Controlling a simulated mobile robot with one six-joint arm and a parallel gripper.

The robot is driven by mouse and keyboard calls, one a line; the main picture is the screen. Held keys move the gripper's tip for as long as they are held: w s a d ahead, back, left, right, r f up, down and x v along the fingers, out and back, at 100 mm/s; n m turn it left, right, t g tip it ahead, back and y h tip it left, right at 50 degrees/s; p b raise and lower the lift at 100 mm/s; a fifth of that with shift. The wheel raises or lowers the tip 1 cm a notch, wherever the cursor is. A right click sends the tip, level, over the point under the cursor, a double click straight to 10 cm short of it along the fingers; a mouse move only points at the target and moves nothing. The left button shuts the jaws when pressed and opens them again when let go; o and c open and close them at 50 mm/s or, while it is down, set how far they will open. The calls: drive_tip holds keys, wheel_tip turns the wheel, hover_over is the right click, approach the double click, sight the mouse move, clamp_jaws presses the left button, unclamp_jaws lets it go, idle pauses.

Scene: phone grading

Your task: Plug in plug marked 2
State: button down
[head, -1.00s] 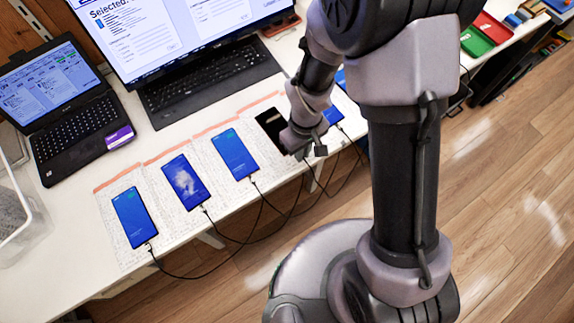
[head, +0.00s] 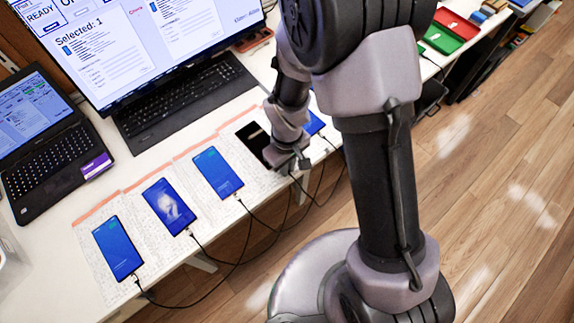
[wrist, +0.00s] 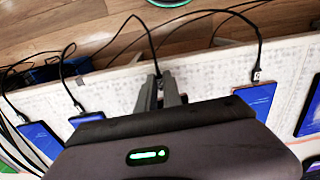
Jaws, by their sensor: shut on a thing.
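My gripper (wrist: 160,82) is shut on a black cable plug (wrist: 157,74), which is mostly hidden between the fingers; its cable runs off toward the table's front edge. Any number on the plug cannot be read. In the head view my gripper (head: 299,165) is at the near end of a dark-screened phone (head: 254,140). The fingers and wrist hide that phone's near end, so I cannot tell whether the plug touches it. Blue-screened phones lie on both sides, one (head: 218,172) to the left and one (head: 314,123) to the right, with cables at their near ends.
Two more lit phones (head: 118,248) (head: 169,206) lie farther left, also cabled. Loose black cables (head: 250,238) hang over the table's front edge. A laptop (head: 50,150), a monitor (head: 170,40) and a keyboard (head: 185,95) stand behind. Red and green trays (head: 440,38) are at the far right.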

drive_tip(key=shift+w+a+f, duration=0.1)
drive_tip(key=shift+w+a, duration=0.25)
drive_tip(key=shift+w, duration=0.15)
idle(2.3)
drive_tip(key=c, duration=1.4)
unclamp_jaws()
drive_tip(key=shift+c, duration=0.2)
drive_tip(key=shift+s+d+r+p, duration=0.1)
drive_tip(key=shift+s+r+p, duration=0.05)
drive_tip(key=shift+r+p, duration=0.6)
drive_tip(key=shift+s+d+r+p, duration=0.15)
drive_tip(key=shift+r+p, duration=0.25)
drive_tip(key=shift+r, duration=0.55)
drive_tip(key=shift+s+d+r+p, duration=0.1)
drive_tip(key=shift+s+r+p, duration=0.05)
drive_tip(key=shift+r+p, duration=0.6)
